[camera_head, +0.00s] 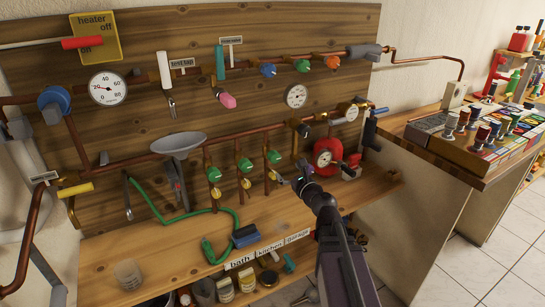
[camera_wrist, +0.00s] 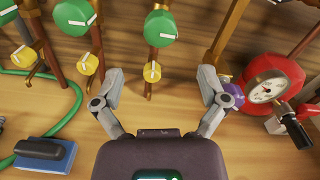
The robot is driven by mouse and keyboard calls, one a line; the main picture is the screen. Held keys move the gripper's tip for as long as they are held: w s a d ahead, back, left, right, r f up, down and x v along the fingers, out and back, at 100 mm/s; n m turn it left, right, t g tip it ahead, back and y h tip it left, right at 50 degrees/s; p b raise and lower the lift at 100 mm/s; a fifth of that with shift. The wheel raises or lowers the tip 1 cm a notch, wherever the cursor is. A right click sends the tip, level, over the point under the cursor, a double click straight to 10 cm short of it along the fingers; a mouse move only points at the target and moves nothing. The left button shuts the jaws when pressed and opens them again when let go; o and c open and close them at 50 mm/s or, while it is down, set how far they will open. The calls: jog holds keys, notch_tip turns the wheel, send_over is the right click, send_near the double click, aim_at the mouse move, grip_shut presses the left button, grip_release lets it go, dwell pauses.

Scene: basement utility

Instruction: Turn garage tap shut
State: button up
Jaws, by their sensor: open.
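Three green taps hang on copper pipes above the labels bath (camera_head: 240,261), kitchen (camera_head: 270,247) and garage (camera_head: 298,236). The rightmost green tap (camera_head: 274,157), in line with the garage label, also shows in the wrist view (camera_wrist: 160,28) with a white bar lying roughly across it. A small yellow knob (camera_wrist: 152,72) sits below it on the same pipe. My gripper (camera_head: 292,174) is open and empty, just right of and below this tap in the head view. In the wrist view my fingers (camera_wrist: 162,76) spread either side of the yellow knob, apparently without touching it.
A red round gauge (camera_wrist: 272,80) and a purple knob (camera_wrist: 232,92) are close to my right finger. A blue block (camera_head: 245,236) and a green hose (camera_head: 225,212) lie on the bench left of my arm.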

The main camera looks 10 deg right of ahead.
aim_at(276, 159)
jog(key=x, duration=1.1)
jog(key=shift+f, duration=0.1)
jog(key=c, duration=1.2)
